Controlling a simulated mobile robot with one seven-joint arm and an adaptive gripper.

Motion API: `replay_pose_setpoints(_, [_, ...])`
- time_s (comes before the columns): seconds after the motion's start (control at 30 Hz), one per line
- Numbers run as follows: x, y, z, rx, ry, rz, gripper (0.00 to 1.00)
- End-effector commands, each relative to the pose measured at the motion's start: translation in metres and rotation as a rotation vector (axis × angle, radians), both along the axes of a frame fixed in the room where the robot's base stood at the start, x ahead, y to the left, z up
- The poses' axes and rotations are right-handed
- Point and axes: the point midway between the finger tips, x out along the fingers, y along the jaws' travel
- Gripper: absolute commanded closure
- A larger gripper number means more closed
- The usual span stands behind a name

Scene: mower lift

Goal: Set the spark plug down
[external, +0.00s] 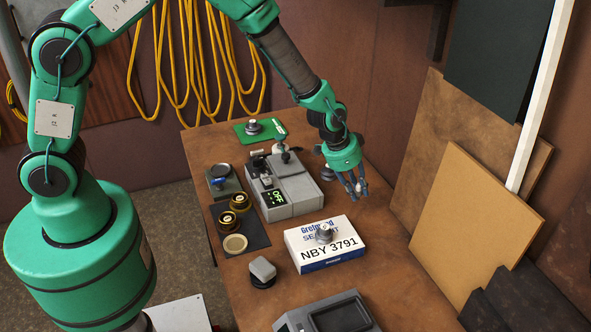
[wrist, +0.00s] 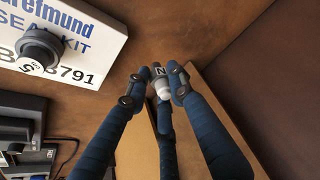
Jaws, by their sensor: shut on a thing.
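My gripper (external: 357,188) is over the right side of the brown workbench (external: 385,275), behind and to the right of the white seal kit box (external: 327,247). In the wrist view, its dark blue fingers (wrist: 155,88) are shut on the spark plug (wrist: 161,80), a small piece with a grey metal end marked with a letter and a white body. The plug is above the bench top; the gap below it is hard to judge.
A grey knobbed weight (external: 324,233) sits on the seal kit box. A green mat (external: 262,132) lies at the back. Boards (external: 470,200) lean at the right. Bench right of the box is bare.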

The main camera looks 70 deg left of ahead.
Motion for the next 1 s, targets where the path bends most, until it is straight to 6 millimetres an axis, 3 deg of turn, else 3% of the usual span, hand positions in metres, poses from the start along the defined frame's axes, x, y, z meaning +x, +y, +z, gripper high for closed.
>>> replay_pose_setpoints(0.1, [0.000,-0.048,-0.001,0.000,-0.002,-0.066,1.00])
replay_pose_setpoints(0.6, [-0.019,-0.232,0.002,-0.003,0.002,-0.304,1.00])
replay_pose_setpoints(0.8, [-0.033,-0.286,0.005,-0.003,0.004,-0.373,1.00])
replay_pose_setpoints(1.0, [-0.042,-0.312,0.006,-0.003,0.007,-0.408,1.00])
